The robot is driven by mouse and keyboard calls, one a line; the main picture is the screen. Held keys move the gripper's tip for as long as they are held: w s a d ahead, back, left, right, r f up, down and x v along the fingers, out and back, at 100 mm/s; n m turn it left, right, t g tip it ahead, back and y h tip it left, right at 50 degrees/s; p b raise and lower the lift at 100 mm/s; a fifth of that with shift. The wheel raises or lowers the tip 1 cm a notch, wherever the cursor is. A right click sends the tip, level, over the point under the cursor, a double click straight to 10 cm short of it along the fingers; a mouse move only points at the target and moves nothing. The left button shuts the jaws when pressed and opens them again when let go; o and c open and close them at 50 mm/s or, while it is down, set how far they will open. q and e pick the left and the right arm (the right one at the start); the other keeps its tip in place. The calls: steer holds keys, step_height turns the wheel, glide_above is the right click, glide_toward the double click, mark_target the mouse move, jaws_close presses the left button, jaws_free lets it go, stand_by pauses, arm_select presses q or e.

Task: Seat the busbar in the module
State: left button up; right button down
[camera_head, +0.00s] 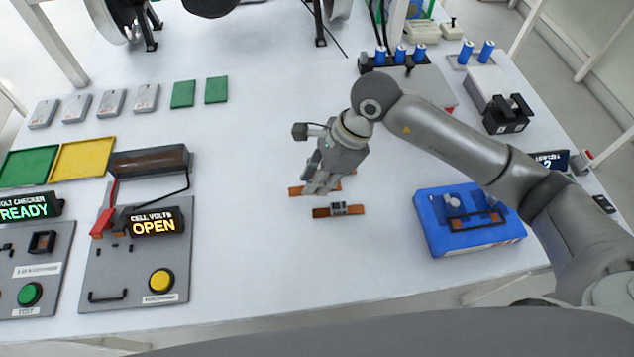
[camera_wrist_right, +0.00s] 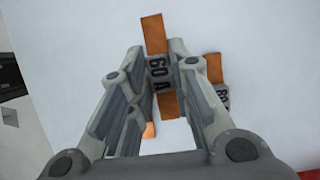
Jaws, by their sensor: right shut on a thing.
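My right gripper (camera_head: 324,172) is low over the middle of the table. In the right wrist view its fingers (camera_wrist_right: 157,62) are shut on a copper busbar (camera_wrist_right: 153,35) with a grey block marked "60 A". In the head view the copper ends of this busbar (camera_head: 295,191) show beside the fingers, and the rest is hidden. A second copper strip with a grey block (camera_head: 338,210) lies just in front of it, and shows partly at the right in the wrist view (camera_wrist_right: 222,98). The blue module (camera_head: 430,222) stands to the right, with a copper piece in its top. My left gripper is not in view.
A tester with a red lever and an "OPEN" display (camera_head: 155,222) stands left. Green (camera_head: 25,165) and yellow (camera_head: 82,160) trays lie beyond it. Blue cells (camera_head: 400,54) stand in a holder at the back right. The table centre is mostly clear.

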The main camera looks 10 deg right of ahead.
steer(key=shift+w+f, duration=0.25)
step_height(320, 180, down, 2)
steer(key=shift+f+p, duration=0.1)
steer(key=shift+p, duration=0.7)
steer(key=shift+f, duration=0.35)
steer(key=shift+f, duration=0.15)
steer(key=shift+f+b, duration=0.1)
steer(key=shift+b, duration=0.2)
steer(key=c, duration=1.6)
jaws_free()
